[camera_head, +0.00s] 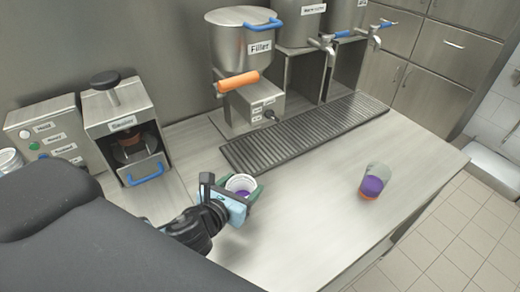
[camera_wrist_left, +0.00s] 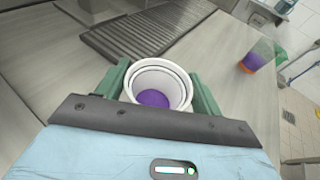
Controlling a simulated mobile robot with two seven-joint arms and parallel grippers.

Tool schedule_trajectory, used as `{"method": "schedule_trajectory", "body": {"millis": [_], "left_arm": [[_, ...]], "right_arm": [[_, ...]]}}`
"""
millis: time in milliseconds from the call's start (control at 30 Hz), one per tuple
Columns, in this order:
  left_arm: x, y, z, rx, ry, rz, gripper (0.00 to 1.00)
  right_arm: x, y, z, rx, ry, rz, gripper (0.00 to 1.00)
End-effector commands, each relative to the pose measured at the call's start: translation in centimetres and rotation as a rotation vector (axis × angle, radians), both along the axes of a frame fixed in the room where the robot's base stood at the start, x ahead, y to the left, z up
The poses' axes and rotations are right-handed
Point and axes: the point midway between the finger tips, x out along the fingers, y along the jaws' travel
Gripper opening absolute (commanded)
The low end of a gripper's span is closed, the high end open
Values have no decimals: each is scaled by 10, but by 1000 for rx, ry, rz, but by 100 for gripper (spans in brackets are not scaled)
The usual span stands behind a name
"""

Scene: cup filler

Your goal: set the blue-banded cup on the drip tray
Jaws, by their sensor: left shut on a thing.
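My left gripper (camera_head: 244,192) is shut on a white cup (camera_head: 240,182) with something purple inside. The cup appears upright between the green fingers in the left wrist view (camera_wrist_left: 159,80). Its outer side is mostly hidden by the fingers, so I cannot see whether it has a blue band. The drip tray (camera_head: 300,130) is a long dark ribbed grate in front of the machines, and it also shows in the left wrist view (camera_wrist_left: 140,32). The held cup is on the near side of the tray, apart from it. My right gripper is not in view.
A second cup (camera_head: 373,180), greyish above, purple in the middle and orange at the base, stands on the counter to the right. The filler (camera_head: 243,50) with its orange handle (camera_head: 238,82) stands behind the tray's left part. Between tray and second cup the counter is clear.

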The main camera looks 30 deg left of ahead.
Motion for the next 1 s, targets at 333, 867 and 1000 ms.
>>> {"method": "schedule_trajectory", "body": {"millis": [333,867,1000], "left_arm": [[37,47,8,9,-3,59,40],[113,52,9,5,-6,62,40],[144,53,8,5,-4,61,40]], "right_arm": [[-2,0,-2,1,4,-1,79],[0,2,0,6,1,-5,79],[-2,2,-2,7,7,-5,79]]}}
